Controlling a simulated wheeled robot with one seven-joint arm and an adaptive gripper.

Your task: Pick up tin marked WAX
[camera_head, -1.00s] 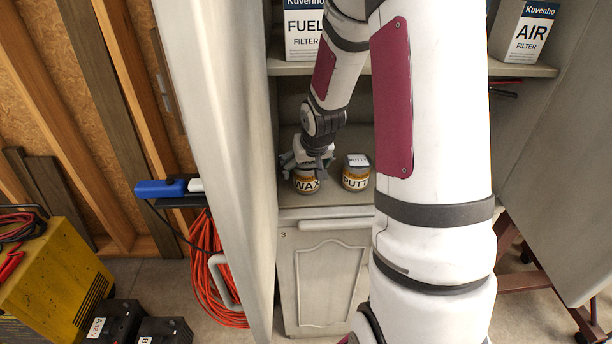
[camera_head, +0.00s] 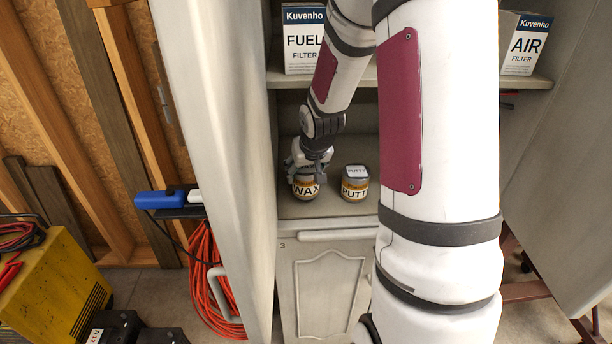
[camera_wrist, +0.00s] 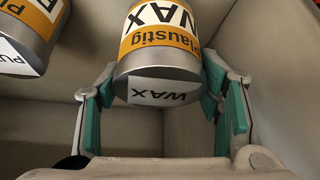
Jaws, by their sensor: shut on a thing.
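The tin marked WAX (camera_head: 306,190) is a round can with an orange and white label, upright at the left of the cabinet compartment. My gripper (camera_head: 307,168) reaches down over it from above and is shut on it. In the wrist view the WAX tin (camera_wrist: 160,60) is between the green-padded fingers, its lid, also lettered WAX, facing the camera. I cannot tell whether its base touches the shelf. The similar tin marked PUTTY (camera_head: 355,189) stands just right of it, apart from my gripper; part of it shows in the wrist view (camera_wrist: 30,30).
The upper shelf holds a FUEL filter box (camera_head: 303,42) and an AIR filter box (camera_head: 526,45). The open cabinet door (camera_head: 215,130) stands close on the left. A lower door (camera_head: 325,285) is shut. A yellow machine (camera_head: 50,285) is on the floor at left.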

